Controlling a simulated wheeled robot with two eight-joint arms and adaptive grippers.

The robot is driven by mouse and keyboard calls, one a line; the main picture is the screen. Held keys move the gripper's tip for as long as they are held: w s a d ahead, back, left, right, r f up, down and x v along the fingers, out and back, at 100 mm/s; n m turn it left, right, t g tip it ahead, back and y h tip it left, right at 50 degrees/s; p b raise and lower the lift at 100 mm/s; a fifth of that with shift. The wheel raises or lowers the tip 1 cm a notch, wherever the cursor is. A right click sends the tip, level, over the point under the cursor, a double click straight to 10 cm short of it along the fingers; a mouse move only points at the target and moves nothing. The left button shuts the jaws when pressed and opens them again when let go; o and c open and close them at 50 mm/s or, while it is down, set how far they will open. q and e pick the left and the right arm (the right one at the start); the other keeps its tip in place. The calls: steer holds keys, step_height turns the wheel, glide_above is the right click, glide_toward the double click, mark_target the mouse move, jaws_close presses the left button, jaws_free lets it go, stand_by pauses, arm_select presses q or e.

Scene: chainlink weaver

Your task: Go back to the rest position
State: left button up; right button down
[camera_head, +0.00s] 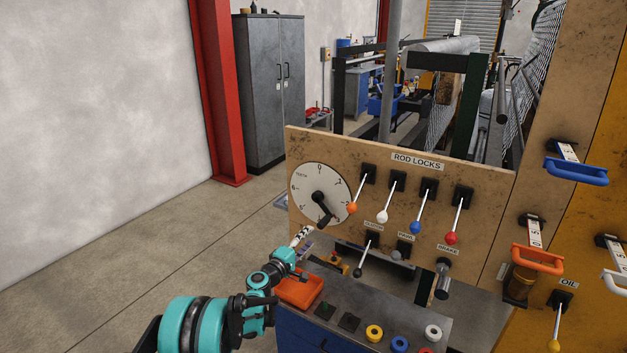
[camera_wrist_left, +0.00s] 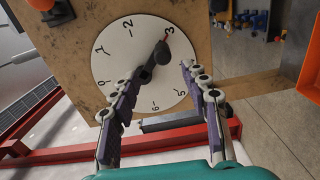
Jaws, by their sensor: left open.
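A round white dial (camera_head: 306,189) with numbers and a black crank handle (camera_head: 321,208) is set in the left of a tan panel. In the left wrist view the dial (camera_wrist_left: 112,62) fills the middle, and a small red pointer tip sits by the 3. My left gripper (camera_head: 308,231) is at the lower edge of the dial, close to the crank's end. In the left wrist view my left gripper (camera_wrist_left: 155,79) is open, its fingers on either side of the black crank (camera_wrist_left: 160,54) in the picture. I cannot tell whether they touch it. My right gripper is out of view.
Levers with orange, white, blue and red knobs hang under the ROD LOCKS label (camera_head: 418,161). Blue (camera_head: 577,170) and orange (camera_head: 537,258) handles jut out at right. Floor at left is clear.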

arm_select(q)
steer(key=s+r+m+g+y, duration=0.1)
steer(key=s+r+m+g, duration=0.1)
steer(key=s+r, duration=0.35)
steer(key=s+a+r+m+g, duration=0.1)
steer(key=s+r+m, duration=0.15)
steer(key=s, duration=0.55)
steer(key=s+r+m+g+y, duration=0.1)
steer(key=s+r+m+g, duration=0.15)
steer(key=s, duration=0.45)
steer(key=s+a+f+m+g+y, duration=0.1)
steer(key=s+a, duration=0.3)
steer(key=s, duration=0.5)
steer(key=s+a+f+m+g+y, duration=0.1)
steer(key=s+a+f+m+y, duration=0.1)
steer(key=s, duration=0.8)
steer(key=s+a+f+m+g+y, duration=0.1)
steer(key=s+a+f+y, duration=0.2)
steer(key=s+a, duration=0.4)
steer(key=s+f, duration=0.1)
steer(key=s, duration=0.1)
steer(key=shift+s+f+m+y, duration=0.3)
steer(key=shift+s+y, duration=0.1)
